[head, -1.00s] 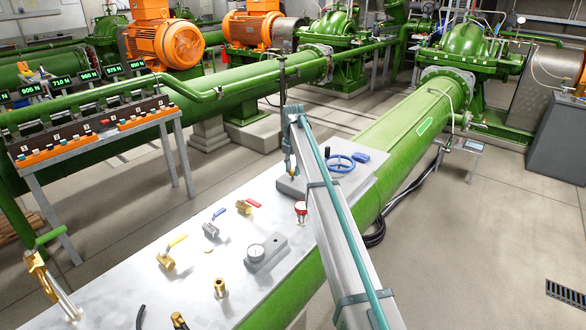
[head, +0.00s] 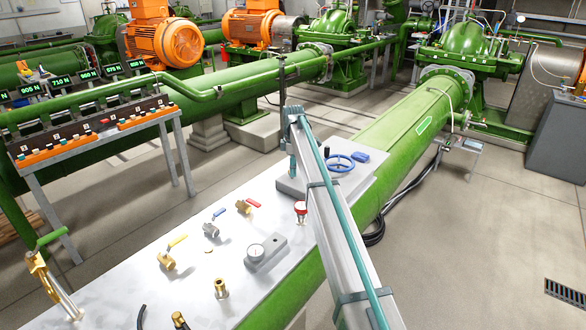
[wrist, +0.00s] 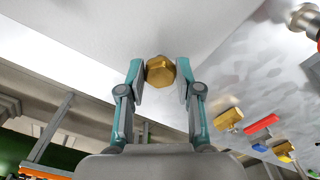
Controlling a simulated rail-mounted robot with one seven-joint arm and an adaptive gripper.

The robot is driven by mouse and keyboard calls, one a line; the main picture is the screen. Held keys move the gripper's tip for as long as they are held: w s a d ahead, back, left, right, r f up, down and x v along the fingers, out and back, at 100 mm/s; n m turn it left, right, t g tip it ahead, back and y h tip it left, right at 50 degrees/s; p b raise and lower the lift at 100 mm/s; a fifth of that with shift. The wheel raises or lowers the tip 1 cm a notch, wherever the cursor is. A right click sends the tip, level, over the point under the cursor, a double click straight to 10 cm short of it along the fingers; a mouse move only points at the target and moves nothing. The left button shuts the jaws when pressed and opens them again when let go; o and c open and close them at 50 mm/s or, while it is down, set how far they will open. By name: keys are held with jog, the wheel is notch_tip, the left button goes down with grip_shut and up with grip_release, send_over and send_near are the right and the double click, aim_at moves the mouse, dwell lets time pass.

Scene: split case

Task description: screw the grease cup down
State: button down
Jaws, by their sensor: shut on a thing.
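A brass hexagonal piece, which I take to be the grease cup (wrist: 159,70), sits between the two teal and grey fingers of my gripper (wrist: 160,82) in the wrist view. The fingers are shut on its sides, and its flat hex face is toward the camera. In the head view my gripper (head: 292,166) is at the far part of the pale work plate (head: 130,285), by a grey block (head: 290,187). The arm partly covers it. The cup cannot be made out there, and its seat is hidden, so I cannot tell whether they touch.
A blue handwheel (head: 340,162) stands just right of my gripper. A red-topped fitting (head: 300,208) is in front.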

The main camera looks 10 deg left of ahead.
jog(key=m, duration=0.6)
jog(key=shift+s+m, duration=0.1)
jog(key=shift+m, duration=0.2)
jog(key=m, duration=0.6)
jog(key=shift+s, duration=0.1)
jog(key=m, duration=0.6)
jog(key=shift+a+m, duration=0.15)
jog(key=shift+m, duration=0.15)
jog(key=m, duration=0.6)
jog(key=shift+a+p, duration=0.1)
jog(key=shift+p, duration=0.2)
jog(key=m, duration=0.6)
jog(key=shift+a+m, duration=0.1)
jog(key=shift+m, duration=0.2)
jog(key=m, duration=0.6)
jog(key=shift+w+m, duration=0.2)
jog(key=shift+m, duration=0.1)
jog(key=m, duration=0.6)
jog(key=shift+w, duration=0.1)
jog(key=m, duration=0.5)
jog(key=shift+m, duration=0.4)
